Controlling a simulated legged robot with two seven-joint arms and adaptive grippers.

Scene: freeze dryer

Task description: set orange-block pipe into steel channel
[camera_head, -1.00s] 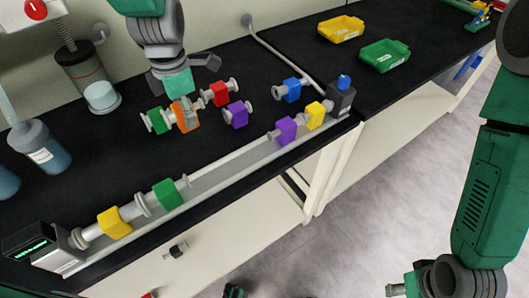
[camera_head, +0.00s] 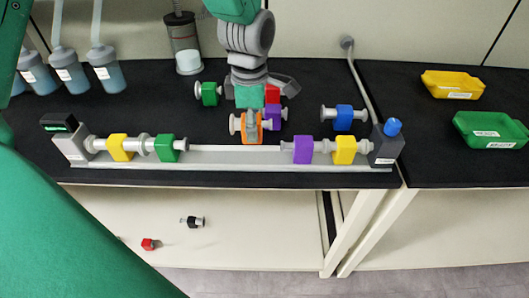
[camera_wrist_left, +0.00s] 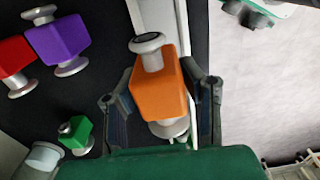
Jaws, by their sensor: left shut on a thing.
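The orange-block pipe (camera_head: 259,131) is held by my left gripper (camera_head: 251,124) just above or at the back edge of the steel channel (camera_head: 235,158), over its empty middle. In the left wrist view, the orange block (camera_wrist_left: 158,92) sits between the two fingers of my left gripper (camera_wrist_left: 160,100), with its grey pipe ends sticking out. The channel holds yellow (camera_head: 119,148) and green (camera_head: 167,149) pipes at left, and purple (camera_head: 303,150) and yellow (camera_head: 345,150) pipes at right. Contact with the channel cannot be told. My right gripper is out of view.
Loose green (camera_head: 208,94), red (camera_head: 273,93), purple (camera_head: 276,118) and blue (camera_head: 343,118) pipes stand behind the channel. A display block (camera_head: 68,140) and a blue-knobbed block (camera_head: 387,147) end it. Yellow (camera_head: 452,86) and green (camera_head: 489,130) trays lie right.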

